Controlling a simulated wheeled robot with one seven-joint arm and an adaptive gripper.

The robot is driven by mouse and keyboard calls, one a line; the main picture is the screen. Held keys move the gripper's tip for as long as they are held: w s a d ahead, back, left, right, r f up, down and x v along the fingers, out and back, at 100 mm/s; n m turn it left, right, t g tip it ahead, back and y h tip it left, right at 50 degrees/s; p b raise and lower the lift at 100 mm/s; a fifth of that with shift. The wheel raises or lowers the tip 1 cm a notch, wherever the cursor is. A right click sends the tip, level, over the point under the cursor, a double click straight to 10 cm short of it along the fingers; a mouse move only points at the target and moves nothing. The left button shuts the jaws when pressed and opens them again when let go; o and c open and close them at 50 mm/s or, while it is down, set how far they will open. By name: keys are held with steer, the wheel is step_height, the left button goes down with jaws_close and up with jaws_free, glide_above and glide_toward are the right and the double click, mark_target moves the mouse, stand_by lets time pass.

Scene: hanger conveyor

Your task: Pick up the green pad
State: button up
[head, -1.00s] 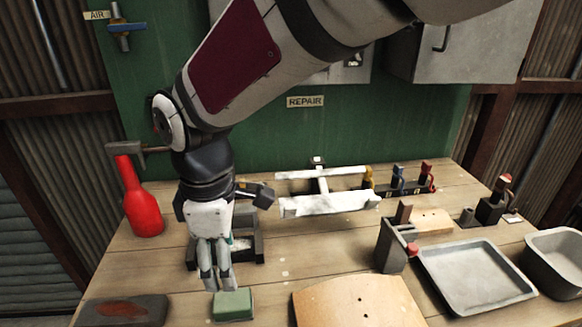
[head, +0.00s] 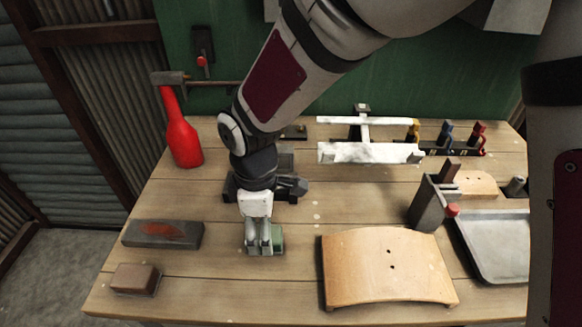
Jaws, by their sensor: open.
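The green pad (head: 278,239) is a small block lying on the wooden workbench, near the middle of the front half in the head view. My gripper (head: 263,252) points down at the pad. Its fingers are low, close to the bench top, and cover the pad's left part. The jaws are open. I cannot tell whether the fingers touch the pad or stand just in front of it.
A curved wooden board (head: 388,268) lies to the right of the pad. A dark block with a reddish patch (head: 162,234) and a brown block (head: 135,279) lie to the left. A red bottle (head: 181,135) stands at the back left. A metal tray (head: 497,248) is at the right.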

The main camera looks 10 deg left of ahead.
step_height(320, 180, down, 3)
steer(key=shift+w+f, duration=0.1)
steer(key=shift+f, duration=0.1)
steer(key=c, duration=1.2)
steer(key=shift+r, duration=0.1)
steer(key=shift+c, duration=0.2)
steer(key=shift+r, duration=0.45)
steer(key=r, duration=0.2)
steer(key=shift+s+d+r, duration=0.25)
steer(key=shift+s+r, duration=0.1)
steer(key=s+d, duration=0.2)
steer(key=s, duration=0.2)
steer(key=s+d+r, duration=0.1)
steer(key=s+d, duration=0.2)
steer(key=s, duration=0.1)
steer(key=s+d, duration=0.2)
steer(key=s, duration=0.3)
steer(key=shift+d+r+b, duration=0.15)
steer(key=shift+d+b, duration=0.15)
steer(key=shift+d, duration=0.1)
